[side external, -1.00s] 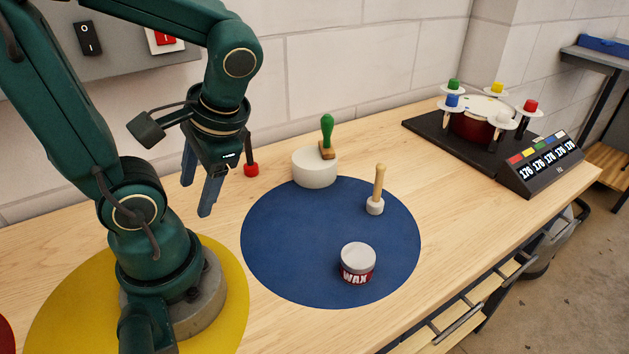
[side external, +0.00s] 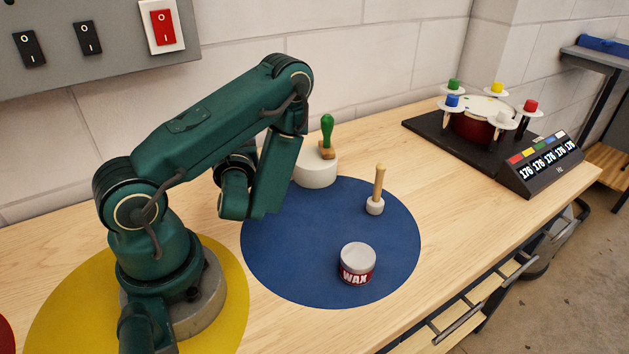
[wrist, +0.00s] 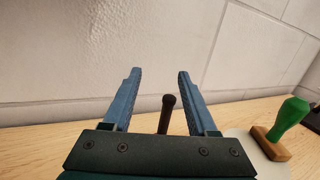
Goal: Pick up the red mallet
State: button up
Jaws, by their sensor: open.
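In the wrist view a dark upright handle (wrist: 168,105) with a rounded top shows between the two fingers of my gripper (wrist: 159,74). It looks like the red mallet's handle, but its head is hidden behind the gripper body. The blue fingers are open, one on each side of the handle in the picture; whether they touch it I cannot tell, and no contact shows. In the side external view my arm covers the mallet's place, and my gripper is hidden too.
A green-handled stamp (side external: 327,132) stands on a white round block (side external: 315,171) close by. A pale mallet (side external: 376,192) and a wax tin (side external: 357,263) stand on the blue disc (side external: 290,250). The wall is close behind. A drum rig (side external: 478,121) sits farther right.

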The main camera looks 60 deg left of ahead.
jog(key=w+a+f+m+t+h, duration=0.1)
jog(key=w+a+f+m+h, duration=0.1)
jog(key=w+a+f, duration=0.1)
jog(key=shift+w+a+t, duration=0.3)
jog(key=shift+w+a, duration=0.1)
jog(key=shift+a, duration=0.05)
dwell(0.3)
grip_shut()
dwell(1.3)
